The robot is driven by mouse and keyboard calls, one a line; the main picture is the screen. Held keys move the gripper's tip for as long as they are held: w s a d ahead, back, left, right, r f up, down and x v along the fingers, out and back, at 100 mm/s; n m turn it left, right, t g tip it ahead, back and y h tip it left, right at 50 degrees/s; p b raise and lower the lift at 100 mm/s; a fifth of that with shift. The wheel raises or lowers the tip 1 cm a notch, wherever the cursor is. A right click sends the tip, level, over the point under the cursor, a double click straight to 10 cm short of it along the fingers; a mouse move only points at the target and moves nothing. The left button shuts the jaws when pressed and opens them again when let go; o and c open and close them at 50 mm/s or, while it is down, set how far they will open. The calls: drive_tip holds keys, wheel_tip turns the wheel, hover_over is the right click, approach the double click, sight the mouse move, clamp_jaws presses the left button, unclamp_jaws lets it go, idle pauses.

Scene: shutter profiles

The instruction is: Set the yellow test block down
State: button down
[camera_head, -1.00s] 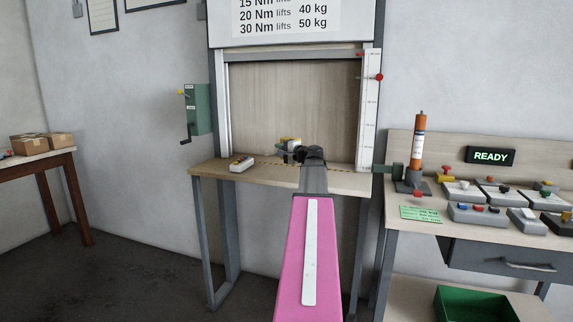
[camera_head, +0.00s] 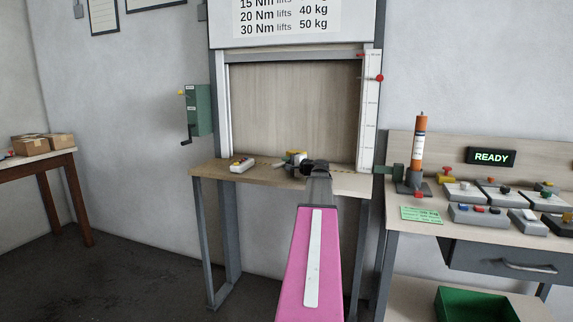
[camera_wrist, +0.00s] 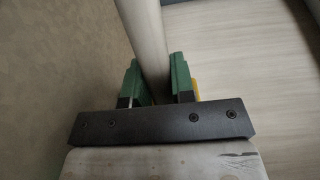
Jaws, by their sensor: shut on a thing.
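The yellow test block (camera_head: 297,153) shows as a small yellow patch at my gripper (camera_head: 294,160), low over the bench (camera_head: 215,172) under the shutter frame. In the wrist view, the green fingers of my gripper (camera_wrist: 155,85) stand on either side of a pale grey bar-like shape. A bit of yellow (camera_wrist: 196,88) shows beside the right finger. Most of the block is hidden by the fingers and the dark gripper bar. I cannot tell whether its underside touches the bench top.
A pale box with coloured buttons (camera_head: 241,164) sits on the bench left of my gripper. The shutter frame with its scale (camera_head: 369,110) stands behind. A second bench at the right holds an orange cylinder (camera_head: 419,140) and several button boxes.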

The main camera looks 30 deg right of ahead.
drive_tip(key=shift+f, duration=0.1)
drive_tip(key=c, duration=1)
unclamp_jaws()
drive_tip(key=shift+o, duration=0.2)
drive_tip(key=shift+s, duration=0.25)
drive_tip(key=v, duration=1.1)
drive_tip(key=shift+s+d, duration=0.25)
